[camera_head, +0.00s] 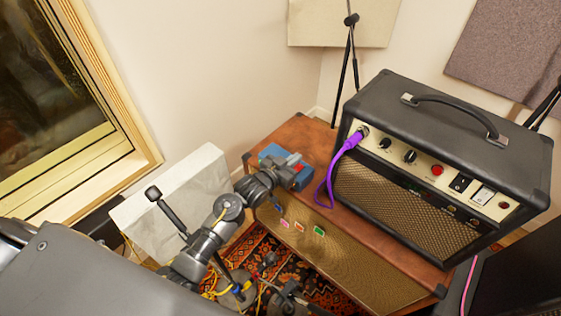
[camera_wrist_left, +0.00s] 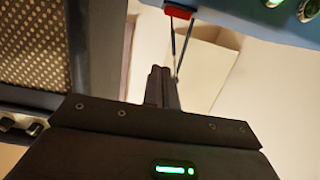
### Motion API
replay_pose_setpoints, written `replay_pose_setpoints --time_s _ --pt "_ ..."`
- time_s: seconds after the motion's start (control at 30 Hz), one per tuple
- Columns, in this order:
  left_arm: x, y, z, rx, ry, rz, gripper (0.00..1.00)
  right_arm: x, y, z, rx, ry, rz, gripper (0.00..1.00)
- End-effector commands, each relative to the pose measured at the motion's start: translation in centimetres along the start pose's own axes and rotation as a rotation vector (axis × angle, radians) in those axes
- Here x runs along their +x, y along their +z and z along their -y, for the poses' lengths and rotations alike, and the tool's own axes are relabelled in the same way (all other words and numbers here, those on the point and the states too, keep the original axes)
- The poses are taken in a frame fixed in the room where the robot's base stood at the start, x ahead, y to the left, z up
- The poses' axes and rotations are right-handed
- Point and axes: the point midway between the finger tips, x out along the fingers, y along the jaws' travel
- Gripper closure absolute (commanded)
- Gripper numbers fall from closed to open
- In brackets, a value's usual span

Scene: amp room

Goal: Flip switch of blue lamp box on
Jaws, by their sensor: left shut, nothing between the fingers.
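The blue lamp box (camera_head: 270,153) sits on the left end of the brown speaker cabinet, partly hidden by my left gripper. In the left wrist view the blue box (camera_wrist_left: 240,17) fills the top right, with a red switch (camera_wrist_left: 178,12) at its edge and green-lit round lamps (camera_wrist_left: 306,10) on its face. My left gripper (camera_head: 298,170) is at the box. Its fingers also show in the left wrist view (camera_wrist_left: 160,72), shut together and empty, with a gap in the picture between their tips and the red switch. I cannot tell the switch's position. My right gripper is not in view.
A black amplifier (camera_head: 450,125) with a purple cable (camera_head: 333,170) stands right of the box on the brown cabinet (camera_head: 305,135). A microphone stand (camera_head: 345,65) rises behind. A white panel (camera_head: 185,195) stands left, and a patterned rug (camera_head: 305,262) lies below.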

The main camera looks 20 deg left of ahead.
Motion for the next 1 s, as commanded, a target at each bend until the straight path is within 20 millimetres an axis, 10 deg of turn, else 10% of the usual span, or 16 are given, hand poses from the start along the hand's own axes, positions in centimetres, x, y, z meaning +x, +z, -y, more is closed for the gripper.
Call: replay_pose_setpoints --time_s 0.4,1.0 --pt "-6.9 -0.9 0.0 0.002 0.001 0.002 1.00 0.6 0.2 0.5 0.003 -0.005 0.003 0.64" --pt "-7.5 -1.2 0.0 0.000 0.000 0.001 1.00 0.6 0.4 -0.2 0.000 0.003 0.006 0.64"
